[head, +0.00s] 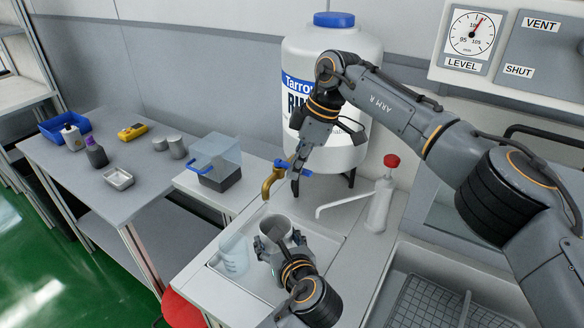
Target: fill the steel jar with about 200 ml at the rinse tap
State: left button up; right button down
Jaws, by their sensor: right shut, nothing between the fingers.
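The steel jar (279,225) is upright under the spout of the brass rinse tap (270,184), its open mouth facing up. My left gripper (280,243) has its fingers on both sides of the jar and is shut on it. My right gripper (296,182) is shut and empty, pointing down beside the tap's blue handle (291,168); I cannot tell whether it touches the handle. The tap comes from the white rinse tank (345,152), partly hidden by my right arm. The water level inside the jar cannot be made out.
A clear measuring beaker (233,256) stands left of the jar. A white pump bottle (379,205) with a red top stands to the right, near the sink (440,270). A clear box with a blue handle (216,163) stands behind left. The side table (75,165) holds several small items.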

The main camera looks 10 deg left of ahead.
jog(key=shift+w+d+r, duration=0.1)
jog(key=shift+w+d, duration=0.2)
jog(key=shift+w, duration=0.05)
dwell(0.4)
jog(key=shift+a, duration=0.1)
jog(key=shift+s+a, duration=1.1)
jog(key=shift+s, duration=0.85)
jog(key=w+d+r, duration=0.1)
jog(key=w+r, duration=0.2)
jog(key=r, duration=0.6)
jog(key=shift+r, duration=0.3)
jog(key=shift+r, duration=0.1)
